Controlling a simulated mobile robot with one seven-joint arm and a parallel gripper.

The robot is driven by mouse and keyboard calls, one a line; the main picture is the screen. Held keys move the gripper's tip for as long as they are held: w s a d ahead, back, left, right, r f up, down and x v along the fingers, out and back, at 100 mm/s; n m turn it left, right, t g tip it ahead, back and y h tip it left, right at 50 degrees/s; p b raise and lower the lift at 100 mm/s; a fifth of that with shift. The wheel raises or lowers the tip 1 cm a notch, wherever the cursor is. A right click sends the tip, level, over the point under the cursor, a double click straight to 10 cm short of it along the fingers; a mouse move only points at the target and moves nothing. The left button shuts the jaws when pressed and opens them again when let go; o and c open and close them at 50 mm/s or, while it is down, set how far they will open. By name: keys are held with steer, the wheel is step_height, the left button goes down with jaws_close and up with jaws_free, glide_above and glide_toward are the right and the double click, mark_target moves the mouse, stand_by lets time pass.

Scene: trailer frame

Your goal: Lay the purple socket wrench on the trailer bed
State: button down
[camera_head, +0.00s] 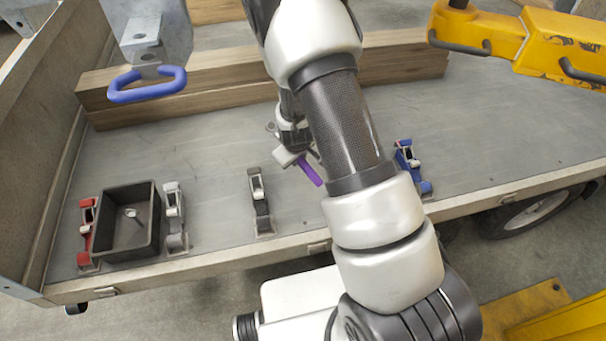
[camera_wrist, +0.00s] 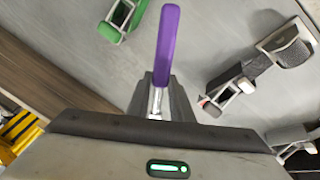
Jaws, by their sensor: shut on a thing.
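The purple socket wrench (camera_head: 311,172) is in my gripper (camera_head: 291,153), over the middle of the grey trailer bed (camera_head: 215,145). In the wrist view, my gripper (camera_wrist: 160,98) is shut on the metal shaft of the wrench (camera_wrist: 168,48), and the purple handle sticks out past the fingers. The socket end is hidden by the gripper. The wrench seems to be above the bed, but its exact height is hard to tell.
A black bin (camera_head: 129,245) holding a small metal part stands at front left. Red (camera_head: 86,232), grey (camera_head: 175,215) and blue (camera_head: 408,165) clamps line the front edge. Wooden beams (camera_head: 225,82) lie behind. The bed between beams and clamps is clear.

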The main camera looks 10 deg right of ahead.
steer(key=g, duration=0.1)
steer(key=s+f+m+g+b, duration=0.1)
steer(key=s+g, duration=0.1)
steer(key=shift+s+d+f+m+y, duration=0.1)
steer(key=shift+d+f+m+y, duration=0.1)
steer(key=shift+d+m+y, duration=0.15)
steer(key=shift+s+a+f+m+g+y+b, duration=0.15)
steer(key=shift+s+f+g+b, duration=0.3)
steer(key=shift+f+b, duration=0.5)
steer(key=shift+s+f+m+g+y+b, duration=0.1)
steer(key=shift+s+f+m+g+b, duration=0.3)
steer(key=shift+f+b, duration=0.55)
steer(key=shift+s+a+f+m+g+y+b, duration=0.1)
steer(key=shift+s+f+g+b, duration=0.15)
steer(key=shift+s+f+b, duration=0.65)
steer(key=shift+w+f+b, duration=0.15)
steer(key=shift+f+b, duration=0.4)
steer(key=shift+f, duration=0.3)
steer(key=shift+w+f+b, duration=0.1)
steer(key=shift+f+b, duration=0.45)
steer(key=shift+f, duration=0.25)
steer(key=c, duration=0.8)
jaws_free()
steer(key=shift+o, duration=0.4)
steer(key=o, duration=0.5)
step_height(320, 180, up, 18)
steer(key=shift+f+p, duration=0.2)
steer(key=shift+p, duration=0.95)
